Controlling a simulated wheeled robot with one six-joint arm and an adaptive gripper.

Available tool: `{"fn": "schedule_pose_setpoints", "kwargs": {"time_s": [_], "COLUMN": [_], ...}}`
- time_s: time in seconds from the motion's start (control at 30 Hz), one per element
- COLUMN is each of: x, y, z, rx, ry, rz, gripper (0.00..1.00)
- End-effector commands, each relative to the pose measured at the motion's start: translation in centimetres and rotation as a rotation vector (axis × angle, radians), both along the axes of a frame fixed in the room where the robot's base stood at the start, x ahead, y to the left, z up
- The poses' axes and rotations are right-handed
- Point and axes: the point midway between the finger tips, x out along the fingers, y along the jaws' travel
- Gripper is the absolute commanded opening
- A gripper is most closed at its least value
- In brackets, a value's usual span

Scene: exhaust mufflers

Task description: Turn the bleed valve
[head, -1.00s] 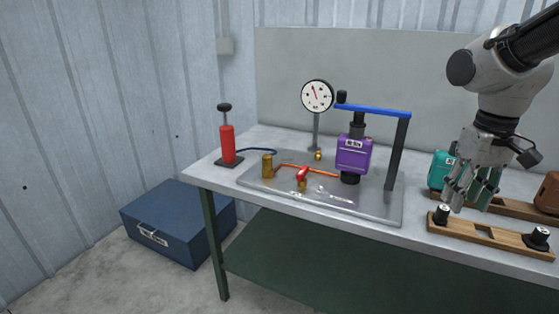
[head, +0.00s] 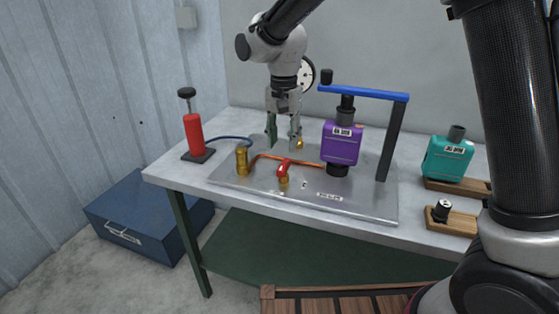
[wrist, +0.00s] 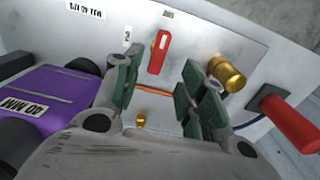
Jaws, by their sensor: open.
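The red-handled valve (head: 283,170) sits on a brass body on the front part of the metal plate (head: 345,205). In the wrist view its red lever (wrist: 159,52) shows beyond the fingertips. A copper-coloured pipe (head: 262,157) runs between a brass cylinder (head: 242,161) and the purple muffler (head: 341,145). A small brass fitting (wrist: 141,121) shows low between the fingers in the wrist view. My gripper (head: 283,138) points down above the plate, behind the red lever. Its green-padded fingers (wrist: 160,95) are apart and empty. I see no contact with the valve.
A blue bar on a dark post (head: 392,145) arches over the purple muffler. The gauge (head: 307,75) is partly hidden behind my arm. A red hand pump (head: 194,135) stands at left, with a blue hose. A teal muffler (head: 448,157) stands at right.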

Motion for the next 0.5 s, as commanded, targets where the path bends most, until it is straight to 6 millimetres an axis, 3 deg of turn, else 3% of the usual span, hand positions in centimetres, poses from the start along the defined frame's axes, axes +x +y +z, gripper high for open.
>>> {"fn": "schedule_pose_setpoints", "kwargs": {"time_s": [0.5], "x": [-0.1], "y": [-0.1], "z": [-7.1], "rx": [-0.002], "ry": [0.002], "rz": [-0.005], "gripper": [0.41]}}
